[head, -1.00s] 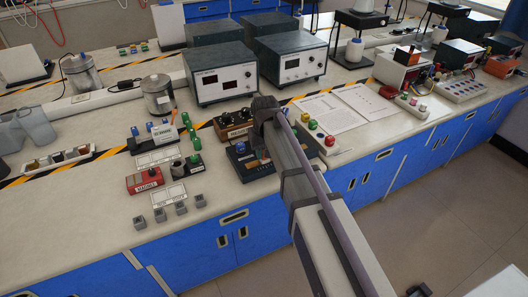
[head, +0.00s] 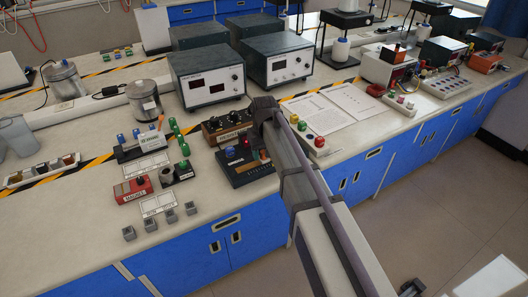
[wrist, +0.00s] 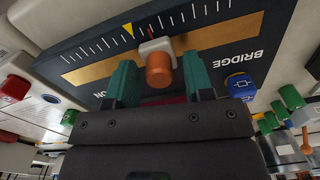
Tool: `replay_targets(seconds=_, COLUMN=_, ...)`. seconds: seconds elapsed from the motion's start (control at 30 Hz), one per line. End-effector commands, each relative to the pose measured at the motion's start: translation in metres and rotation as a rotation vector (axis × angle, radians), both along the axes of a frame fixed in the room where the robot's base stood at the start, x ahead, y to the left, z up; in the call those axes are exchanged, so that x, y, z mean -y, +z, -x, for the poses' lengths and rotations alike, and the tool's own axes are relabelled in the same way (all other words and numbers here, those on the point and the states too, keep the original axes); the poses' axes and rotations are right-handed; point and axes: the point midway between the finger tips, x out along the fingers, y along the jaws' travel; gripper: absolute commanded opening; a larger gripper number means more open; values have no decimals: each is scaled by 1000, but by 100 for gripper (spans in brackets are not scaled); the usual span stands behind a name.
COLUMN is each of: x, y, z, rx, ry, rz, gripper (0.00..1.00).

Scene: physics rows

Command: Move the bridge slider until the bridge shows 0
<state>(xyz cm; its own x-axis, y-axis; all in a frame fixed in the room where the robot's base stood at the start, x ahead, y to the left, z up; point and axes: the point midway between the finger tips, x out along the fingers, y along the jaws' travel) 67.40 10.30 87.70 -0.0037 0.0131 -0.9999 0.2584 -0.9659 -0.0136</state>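The bridge (head: 236,178) is a dark panel on the bench, partly hidden by my arm in the head view. In the wrist view the bridge (wrist: 85,72) fills the top, with a white-ticked scale, a brass strip and a yellow triangle mark (wrist: 127,28). The slider (wrist: 159,62) has an orange-brown knob on a pale block with a thin red pointer. That pointer stands a little right of the yellow triangle. My gripper (wrist: 159,80) is open, its green fingers on either side of the knob with gaps visible. No readout of the bridge is legible.
A blue button (wrist: 241,86) is on the bridge, right of my fingers. Two meters stand farther back, including one with dark displays (head: 207,80). Colored buttons (head: 306,134) lie to the right.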

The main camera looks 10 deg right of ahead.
Motion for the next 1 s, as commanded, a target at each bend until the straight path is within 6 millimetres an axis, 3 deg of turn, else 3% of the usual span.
replay_targets(seconds=0.37, x=0, y=9, z=0, rx=0, ry=0, rz=0, gripper=53)
replay_targets(seconds=0.8, x=1, y=105, z=0, rx=0, ry=0, rz=0, gripper=53)
replay_targets(seconds=1.0, x=1, y=110, z=-1, rx=0, ry=0, rz=0, gripper=53)
